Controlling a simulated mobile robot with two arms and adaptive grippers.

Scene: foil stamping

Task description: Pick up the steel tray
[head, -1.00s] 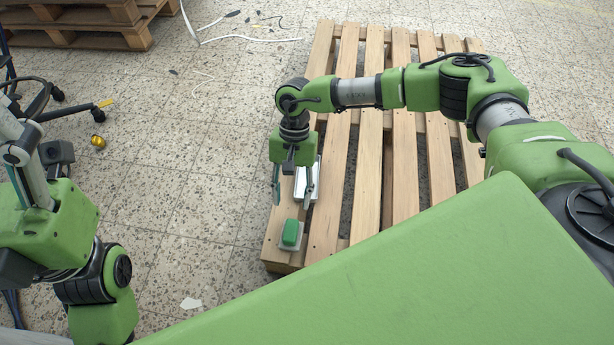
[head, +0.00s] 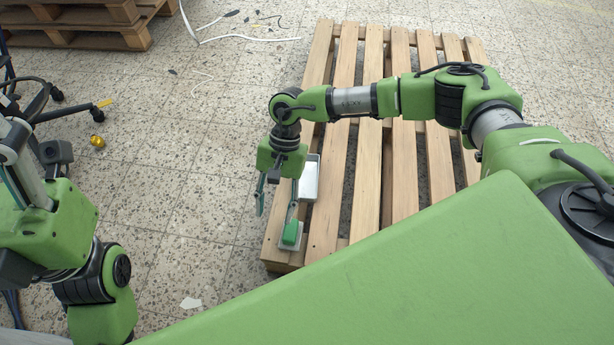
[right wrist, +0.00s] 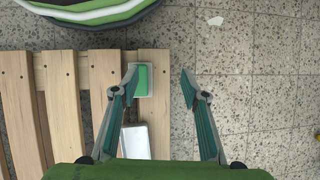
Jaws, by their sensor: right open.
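The steel tray (head: 310,180) is a small, shiny, shallow rectangle lying on the left board of a wooden pallet. It also shows in the right wrist view (right wrist: 135,142), partly hidden behind one finger. My right gripper (head: 274,212) is open and empty, pointing down. In the head view it stands left of and nearer than the tray. In the right wrist view my right gripper (right wrist: 158,74) has one finger over the board beside a green block and the other over the floor. My left arm shows at the left edge; I cannot make out its fingers clearly.
The green block (head: 291,234) on a pale base sits on the pallet's (head: 340,190) near left corner, close to one right fingertip. Tiled floor (head: 200,200) lies free to the left. A small gold object (head: 97,142) and another pallet (head: 90,25) are farther off.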

